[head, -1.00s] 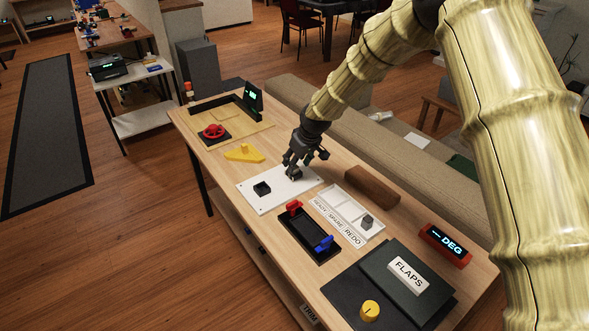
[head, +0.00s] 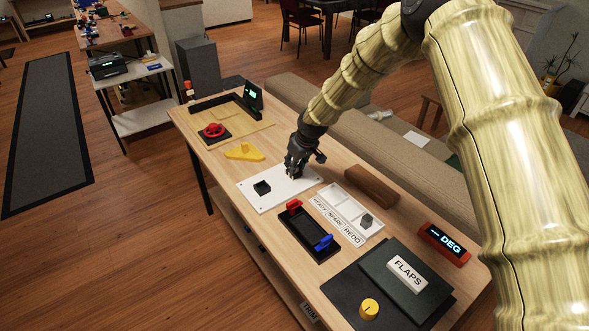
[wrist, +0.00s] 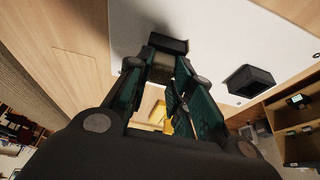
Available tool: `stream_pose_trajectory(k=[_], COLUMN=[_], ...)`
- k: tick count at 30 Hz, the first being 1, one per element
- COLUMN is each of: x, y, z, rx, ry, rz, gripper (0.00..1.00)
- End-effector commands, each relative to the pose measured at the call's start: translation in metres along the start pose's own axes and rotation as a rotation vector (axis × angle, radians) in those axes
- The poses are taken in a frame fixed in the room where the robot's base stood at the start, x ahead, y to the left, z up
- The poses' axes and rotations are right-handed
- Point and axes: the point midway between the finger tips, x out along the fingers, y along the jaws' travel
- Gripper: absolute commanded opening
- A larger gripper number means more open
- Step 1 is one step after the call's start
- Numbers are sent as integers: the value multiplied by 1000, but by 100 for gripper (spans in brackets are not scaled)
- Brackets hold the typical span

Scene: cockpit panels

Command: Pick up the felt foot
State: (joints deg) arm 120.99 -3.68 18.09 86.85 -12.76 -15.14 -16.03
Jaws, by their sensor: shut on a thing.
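My gripper (head: 293,173) is low over the white plate (head: 274,203) on the bench. In the wrist view its fingertips (wrist: 158,68) are shut on a small grey-brown block, which I take to be the felt foot (wrist: 160,55). A black square piece (wrist: 170,43) sits right beyond the fingertips at the block. I cannot tell whether the block is seated in it or clear of it. In the head view the fingers hide the held block. A second black square holder (head: 262,187) stands on the plate to the left, also in the wrist view (wrist: 250,82).
A white tray (head: 358,236) with labelled compartments lies right of the plate, with a grey piece (head: 366,221) in the REDO end. A black panel with red and blue levers (head: 309,232) lies in front. A yellow part (head: 244,152) and a brown block (head: 371,186) are nearby.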

Motion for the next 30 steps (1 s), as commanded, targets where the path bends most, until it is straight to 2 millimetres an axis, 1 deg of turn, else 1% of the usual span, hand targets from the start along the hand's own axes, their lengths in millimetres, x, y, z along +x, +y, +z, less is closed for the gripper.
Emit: stream_pose_trajectory(k=[5,8,11,21,25,30], x=[-3,-9,-21,-71,-84,-92], y=[1,1,1,0,1,0], z=[-1,-4,-9,-30,-35,-38], rx=[0,0,0,0,1,1], ry=[1,2,2,3,1,0], rz=[1,1,1,1,1,0], gripper=[6,6,6,6,6,6])
